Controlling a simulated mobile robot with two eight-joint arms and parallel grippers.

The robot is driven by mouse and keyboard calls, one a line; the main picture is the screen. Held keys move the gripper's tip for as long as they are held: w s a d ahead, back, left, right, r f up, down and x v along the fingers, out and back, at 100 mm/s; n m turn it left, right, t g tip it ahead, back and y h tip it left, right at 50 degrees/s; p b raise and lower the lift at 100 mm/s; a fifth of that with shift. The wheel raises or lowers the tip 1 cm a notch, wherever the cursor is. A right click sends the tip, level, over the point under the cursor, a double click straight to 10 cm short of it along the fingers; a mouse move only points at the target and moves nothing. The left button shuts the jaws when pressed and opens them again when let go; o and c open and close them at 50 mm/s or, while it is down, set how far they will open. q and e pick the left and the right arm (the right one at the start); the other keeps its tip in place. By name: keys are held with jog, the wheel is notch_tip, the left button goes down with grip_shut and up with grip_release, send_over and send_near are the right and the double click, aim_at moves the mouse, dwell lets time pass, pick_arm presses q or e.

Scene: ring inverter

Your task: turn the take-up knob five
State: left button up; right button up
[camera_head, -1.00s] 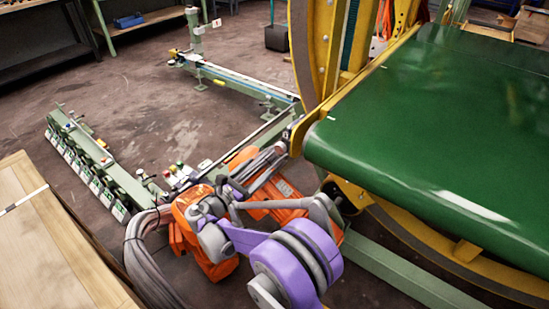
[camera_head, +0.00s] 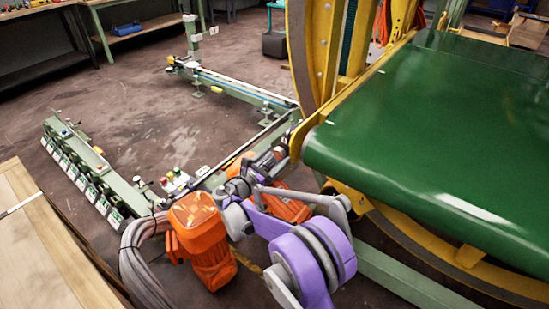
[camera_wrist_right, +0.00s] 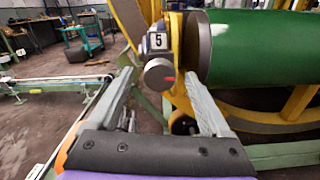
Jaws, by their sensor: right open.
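My right gripper (camera_wrist_right: 161,82) is open, with one grey finger on each side of the knob in the wrist view. I see no clear contact, and the depth between fingers and knob is hard to tell. In the head view my right gripper (camera_head: 272,158) is small beside the yellow frame, and I cannot make out the knob there. My left gripper is not in view.
The green belt (camera_head: 430,120) and yellow ring frame (camera_head: 318,50) stand at right. An orange motor (camera_head: 202,240) is near my right arm. A green rail with labelled units (camera_head: 85,170) lies at left, near a wooden surface (camera_head: 45,240). Open floor lies between.

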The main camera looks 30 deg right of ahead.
grip_shut()
jog(key=shift+m, duration=0.3)
